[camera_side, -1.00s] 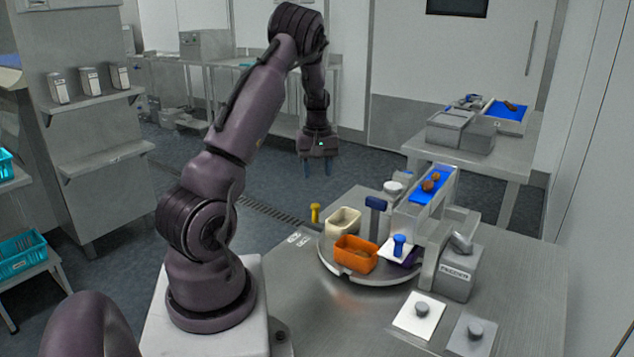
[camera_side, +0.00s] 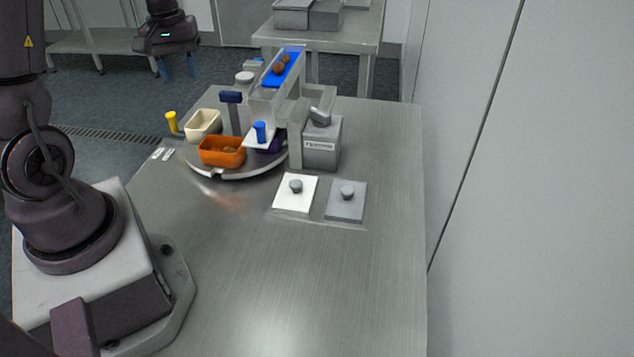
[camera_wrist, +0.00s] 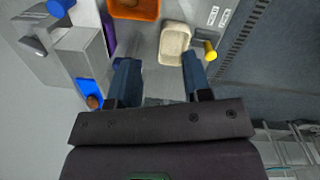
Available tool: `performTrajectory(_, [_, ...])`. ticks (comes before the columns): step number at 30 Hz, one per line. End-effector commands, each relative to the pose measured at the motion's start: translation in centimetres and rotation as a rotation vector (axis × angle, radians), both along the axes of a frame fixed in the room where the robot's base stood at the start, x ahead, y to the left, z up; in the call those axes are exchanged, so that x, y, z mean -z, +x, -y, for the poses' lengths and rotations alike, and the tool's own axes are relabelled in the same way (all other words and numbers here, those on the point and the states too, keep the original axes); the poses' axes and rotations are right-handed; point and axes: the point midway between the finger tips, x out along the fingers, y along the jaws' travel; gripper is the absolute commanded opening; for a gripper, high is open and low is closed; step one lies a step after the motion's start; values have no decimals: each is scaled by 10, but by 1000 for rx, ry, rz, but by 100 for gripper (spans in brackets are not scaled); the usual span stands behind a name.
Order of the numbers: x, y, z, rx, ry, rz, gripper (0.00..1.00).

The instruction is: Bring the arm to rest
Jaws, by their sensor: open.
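My gripper (camera_side: 178,68) is in the side view at the upper left, raised in the air beyond the table's far left edge, its blue fingers pointing down. In the wrist view my gripper (camera_wrist: 158,78) shows its two fingers spread apart with nothing between them. It is apart from the turntable and the bins. The upper part of my arm is cut off by the frame in the side view.
A round turntable (camera_side: 213,171) holds a cream bin (camera_side: 203,122) and an orange bin (camera_side: 222,151). Beside it are a blue chute (camera_side: 292,53) with brown dates (camera_side: 280,66), a grey box (camera_side: 322,150) and a yellow peg (camera_side: 172,122). The table's front (camera_side: 300,280) is clear.

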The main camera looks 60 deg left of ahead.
Motion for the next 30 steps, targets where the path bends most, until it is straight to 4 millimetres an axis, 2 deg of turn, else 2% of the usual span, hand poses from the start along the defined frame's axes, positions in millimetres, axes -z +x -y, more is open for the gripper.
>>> performTrajectory(1, [-17, 6, 27, 94, 12, 33, 45])
performTrajectory(6, [-56, 6, 106, 391, 68, 116, 45])
performTrajectory(12, [-87, -16, 184, 717, 174, 226, 45])
performTrajectory(15, [-98, -31, 213, 850, 234, 286, 45])
performTrajectory(21, [-117, -48, 247, 999, 316, 407, 45])
performTrajectory(25, [-126, -50, 255, 1034, 335, 455, 45])
performTrajectory(30, [-126, -49, 256, 1040, 332, 455, 45])
